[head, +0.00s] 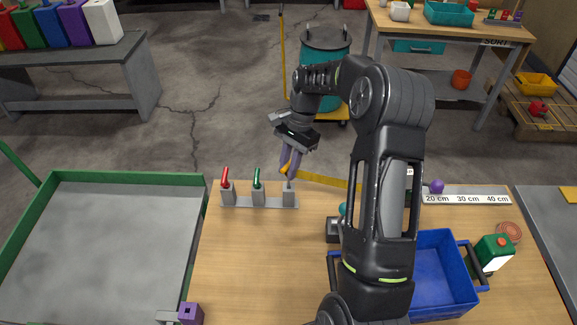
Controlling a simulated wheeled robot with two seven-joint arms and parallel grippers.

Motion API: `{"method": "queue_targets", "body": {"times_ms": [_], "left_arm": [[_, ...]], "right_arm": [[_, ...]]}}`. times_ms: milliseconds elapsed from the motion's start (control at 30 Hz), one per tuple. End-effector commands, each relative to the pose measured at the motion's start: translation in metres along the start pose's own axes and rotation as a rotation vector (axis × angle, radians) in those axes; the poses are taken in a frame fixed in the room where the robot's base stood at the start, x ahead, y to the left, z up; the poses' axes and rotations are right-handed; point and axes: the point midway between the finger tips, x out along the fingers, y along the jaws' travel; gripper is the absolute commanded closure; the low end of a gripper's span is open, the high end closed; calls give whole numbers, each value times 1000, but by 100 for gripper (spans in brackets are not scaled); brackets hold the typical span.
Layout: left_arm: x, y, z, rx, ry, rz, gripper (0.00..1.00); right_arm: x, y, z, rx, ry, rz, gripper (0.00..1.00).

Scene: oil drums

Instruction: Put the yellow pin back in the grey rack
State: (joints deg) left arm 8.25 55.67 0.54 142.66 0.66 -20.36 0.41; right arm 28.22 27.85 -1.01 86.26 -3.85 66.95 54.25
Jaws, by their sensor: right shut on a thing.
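The grey rack (243,205) stands near the table's far edge, with three grey posts on a flat base. A red pin (225,177) sits in the left post and a green pin (257,178) in the middle post. My right gripper (289,172) is shut on the yellow pin (285,168) just above the right post. The fingers hide most of the yellow pin, and I cannot tell whether its lower end touches the post.
My right arm covers part of a blue crate (440,270). A green can (494,253) and a ruler strip (467,198) are at right.

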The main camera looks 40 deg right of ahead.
Motion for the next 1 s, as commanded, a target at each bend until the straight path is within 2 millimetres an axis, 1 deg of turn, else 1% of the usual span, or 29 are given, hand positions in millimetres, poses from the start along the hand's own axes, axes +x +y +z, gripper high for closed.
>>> {"method": "queue_targets", "body": {"times_ms": [667,1000], "left_arm": [[12,-4,0,0,0,0,100],[13,-5,0,0,0,0,100]], "right_arm": [[22,0,-6,-1,-1,0,100],[23,0,-7,0,0,0,100]]}}
